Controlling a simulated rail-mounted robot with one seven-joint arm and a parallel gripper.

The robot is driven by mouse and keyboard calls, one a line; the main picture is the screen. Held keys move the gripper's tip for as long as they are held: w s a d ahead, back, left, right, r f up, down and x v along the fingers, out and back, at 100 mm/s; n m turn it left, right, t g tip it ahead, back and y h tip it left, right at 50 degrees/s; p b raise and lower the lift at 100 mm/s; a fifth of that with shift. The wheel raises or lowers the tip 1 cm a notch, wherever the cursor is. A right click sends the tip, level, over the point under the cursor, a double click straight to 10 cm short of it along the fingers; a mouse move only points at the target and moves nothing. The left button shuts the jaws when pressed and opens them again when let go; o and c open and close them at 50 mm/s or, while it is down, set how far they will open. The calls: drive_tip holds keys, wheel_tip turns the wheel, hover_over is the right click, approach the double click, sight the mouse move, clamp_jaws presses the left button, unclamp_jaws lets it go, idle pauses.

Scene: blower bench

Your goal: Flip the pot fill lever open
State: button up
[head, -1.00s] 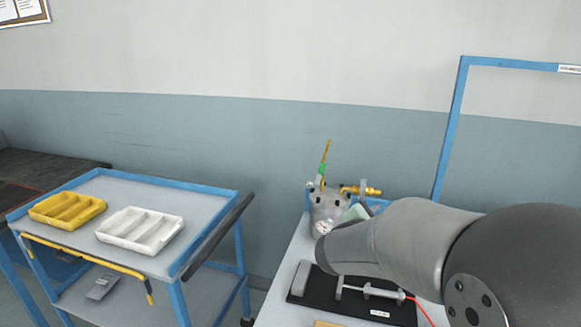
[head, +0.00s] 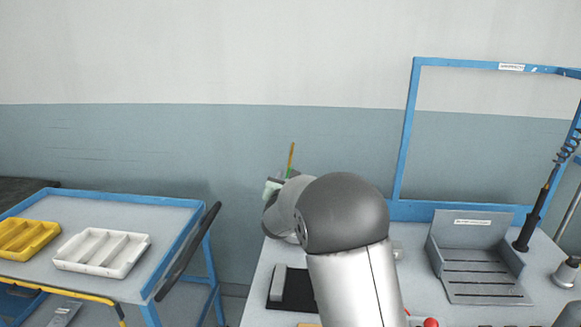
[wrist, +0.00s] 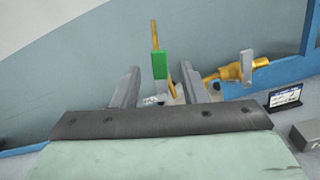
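The pot at the back of the bench is mostly hidden by my arm in the head view. A green piece (head: 288,173) and a thin yellow rod (head: 291,155) stick up there. In the wrist view, the upright green piece (wrist: 159,65) and yellow rod (wrist: 164,58) appear between the fingers of my gripper (wrist: 161,70). The fingers are apart, and no contact is visible. A brass fitting (wrist: 222,73) with an upright grey plate (wrist: 246,66) lies right of the fingers. I cannot tell which piece is the pot fill lever.
A blue frame (head: 407,130) rises behind the bench, with a grey slotted holder (head: 480,265) to the right. A cart (head: 165,215) with a white tray (head: 102,252) and yellow tray (head: 27,238) stands left.

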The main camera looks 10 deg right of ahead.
drive_tip(key=p+x, duration=0.1)
drive_tip(key=x, duration=0.5)
